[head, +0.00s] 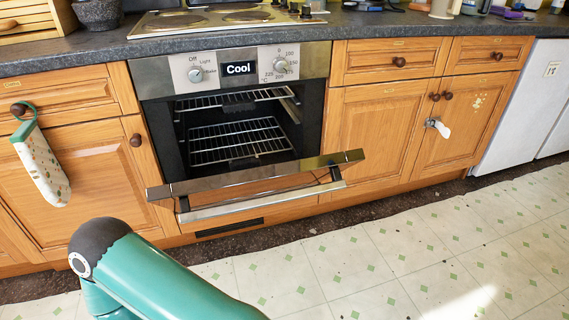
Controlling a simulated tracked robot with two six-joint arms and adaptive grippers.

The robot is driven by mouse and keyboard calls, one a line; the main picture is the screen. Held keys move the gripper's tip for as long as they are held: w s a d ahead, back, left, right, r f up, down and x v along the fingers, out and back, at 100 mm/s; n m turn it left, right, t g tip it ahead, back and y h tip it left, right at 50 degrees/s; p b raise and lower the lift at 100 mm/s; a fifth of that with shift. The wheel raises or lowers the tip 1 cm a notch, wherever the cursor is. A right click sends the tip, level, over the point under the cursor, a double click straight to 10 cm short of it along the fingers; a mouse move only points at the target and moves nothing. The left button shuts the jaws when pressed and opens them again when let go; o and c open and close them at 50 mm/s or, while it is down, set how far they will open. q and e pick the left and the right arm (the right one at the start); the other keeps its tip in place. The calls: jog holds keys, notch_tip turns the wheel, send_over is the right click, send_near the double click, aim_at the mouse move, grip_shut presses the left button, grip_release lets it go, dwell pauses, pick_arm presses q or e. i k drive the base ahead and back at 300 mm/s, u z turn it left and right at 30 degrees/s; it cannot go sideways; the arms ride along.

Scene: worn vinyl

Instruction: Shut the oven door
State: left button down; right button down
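The oven (238,70) is built into the wooden cabinets in the middle of the head view. Its door (258,179) is partly open, hinged at the bottom and tilted out towards me. A metal handle bar (262,203) runs along the door's outer side. The dark cavity with several wire racks (237,140) shows above the door. A teal arm link of mine with a dark joint is at the bottom left, in front of the oven and apart from the door in the picture. Neither of my grippers is in view.
Wooden cabinets (372,128) flank the oven. An oven mitt (42,168) hangs from a knob at left. A dark counter (400,24) with a hob (225,17) runs above. A white appliance (525,100) stands at right. The tiled floor (420,255) in front is clear.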

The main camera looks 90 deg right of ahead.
aim_at(204, 193)
jog(key=u, duration=0.6)
jog(key=i, duration=0.95)
jog(key=z, duration=1.35)
jog(key=i, duration=0.25)
jog(key=z, duration=2.35)
jog(key=i, duration=0.45)
jog(key=u, duration=0.3)
jog(key=k, duration=0.45)
jog(key=z, duration=0.2)
